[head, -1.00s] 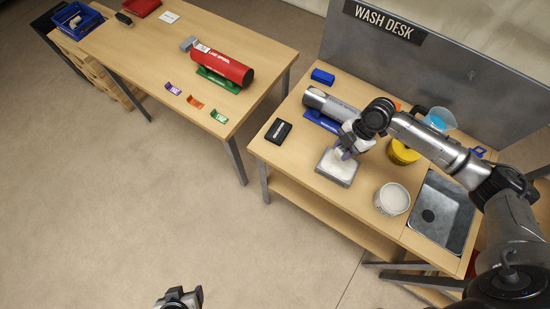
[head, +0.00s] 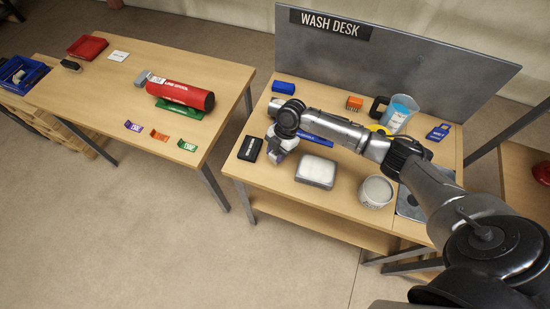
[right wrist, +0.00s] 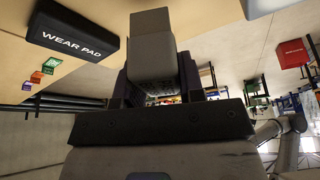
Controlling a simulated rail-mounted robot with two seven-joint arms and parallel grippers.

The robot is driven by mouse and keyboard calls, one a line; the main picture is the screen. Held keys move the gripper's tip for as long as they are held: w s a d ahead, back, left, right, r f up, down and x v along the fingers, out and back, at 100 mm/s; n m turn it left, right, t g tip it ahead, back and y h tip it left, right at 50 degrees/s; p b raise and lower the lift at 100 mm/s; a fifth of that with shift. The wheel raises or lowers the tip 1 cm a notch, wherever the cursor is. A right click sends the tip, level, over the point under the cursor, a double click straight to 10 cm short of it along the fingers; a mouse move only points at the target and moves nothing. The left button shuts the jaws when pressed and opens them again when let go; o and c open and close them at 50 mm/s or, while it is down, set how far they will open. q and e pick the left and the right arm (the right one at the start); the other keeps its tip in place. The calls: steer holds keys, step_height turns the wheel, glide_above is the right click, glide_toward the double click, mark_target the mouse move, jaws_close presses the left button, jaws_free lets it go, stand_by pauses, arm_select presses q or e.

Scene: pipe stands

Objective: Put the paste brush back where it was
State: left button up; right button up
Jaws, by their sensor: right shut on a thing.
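My right gripper (head: 279,150) is over the left part of the wash desk, close to the black wear pad (head: 249,148). It is shut on a grey block-like thing, taken as the paste brush (right wrist: 152,45), seen between the fingers in the right wrist view. Most of the brush is hidden by my gripper in the head view. The wear pad also shows at the upper left of the wrist view (right wrist: 75,28). A grey tray of white paste (head: 316,171) sits right of my gripper. My left gripper is out of view.
A white tub (head: 376,191) stands right of the tray, beside the sink (head: 411,205). Behind my arm are a blue cradle (head: 318,142), an orange block (head: 354,103) and a jug (head: 400,113). A blue block (head: 283,87) is at the back left.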

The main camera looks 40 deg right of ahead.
steer(key=shift+w+a+f, duration=0.1)
steer(key=shift+w+f, duration=0.1)
steer(key=shift+f, duration=1.95)
steer(key=shift+f, duration=0.15)
steer(key=o, duration=1)
